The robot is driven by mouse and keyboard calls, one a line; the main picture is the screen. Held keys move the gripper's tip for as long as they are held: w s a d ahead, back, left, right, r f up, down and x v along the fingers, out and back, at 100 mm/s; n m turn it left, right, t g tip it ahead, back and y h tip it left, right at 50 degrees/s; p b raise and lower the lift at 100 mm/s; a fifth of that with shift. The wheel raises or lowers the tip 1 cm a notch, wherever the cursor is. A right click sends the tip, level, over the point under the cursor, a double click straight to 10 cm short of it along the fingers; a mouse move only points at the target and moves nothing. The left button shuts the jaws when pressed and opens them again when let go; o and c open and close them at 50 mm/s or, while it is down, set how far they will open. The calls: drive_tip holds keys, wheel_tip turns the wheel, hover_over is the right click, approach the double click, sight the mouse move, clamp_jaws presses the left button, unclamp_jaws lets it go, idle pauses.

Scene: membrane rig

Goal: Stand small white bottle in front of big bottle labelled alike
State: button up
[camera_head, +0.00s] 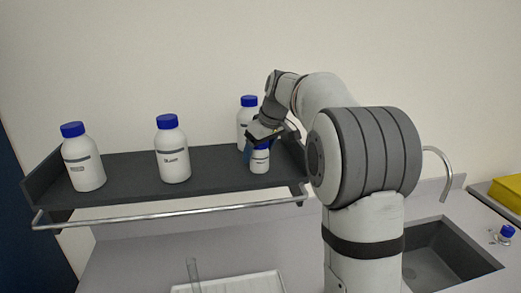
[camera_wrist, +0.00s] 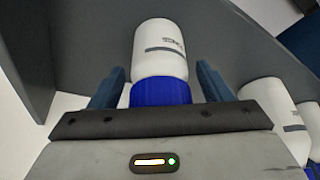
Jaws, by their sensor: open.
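The small white bottle (camera_head: 260,162) with a blue cap stands upright on the dark shelf (camera_head: 220,182), in front of the right-hand big bottle (camera_head: 245,115). My gripper (camera_head: 258,146) is at its cap. In the wrist view the small bottle (camera_wrist: 160,55) lies between my two blue fingers (camera_wrist: 155,90), with a gap on each side; its label is too small to read surely. Two more big white bottles with blue caps stand at the left (camera_head: 84,160) and middle (camera_head: 172,152) of the shelf. Their labels are not clearly legible. The right-hand big bottle is partly hidden by my gripper.
A metal rail (camera_head: 170,213) runs along the shelf's front. Below are a white tray (camera_head: 240,285) and a clear tube (camera_head: 193,272). A sink (camera_head: 450,255), a small blue-capped container (camera_head: 505,233) and a yellow box (camera_head: 508,192) are at the right.

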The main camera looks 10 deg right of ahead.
drive_tip(key=shift+r, duration=0.1)
drive_tip(key=b+v, duration=0.2)
drive_tip(key=v, duration=0.9)
drive_tip(key=s+f+m, duration=0.2)
drive_tip(key=s+f, duration=0.5)
drive_tip(key=s, duration=0.3)
drive_tip(key=s+a+f+m+h, duration=0.1)
drive_tip(key=s+f+m, duration=0.1)
drive_tip(key=s+f, duration=0.5)
drive_tip(key=s+f+m+h, duration=0.1)
drive_tip(key=s+f, duration=0.6)
drive_tip(key=s, duration=0.8)
drive_tip(key=shift+s+a+m+t, duration=0.25)
drive_tip(key=shift+a+m+t, duration=0.05)
drive_tip(key=shift+m, duration=0.6)
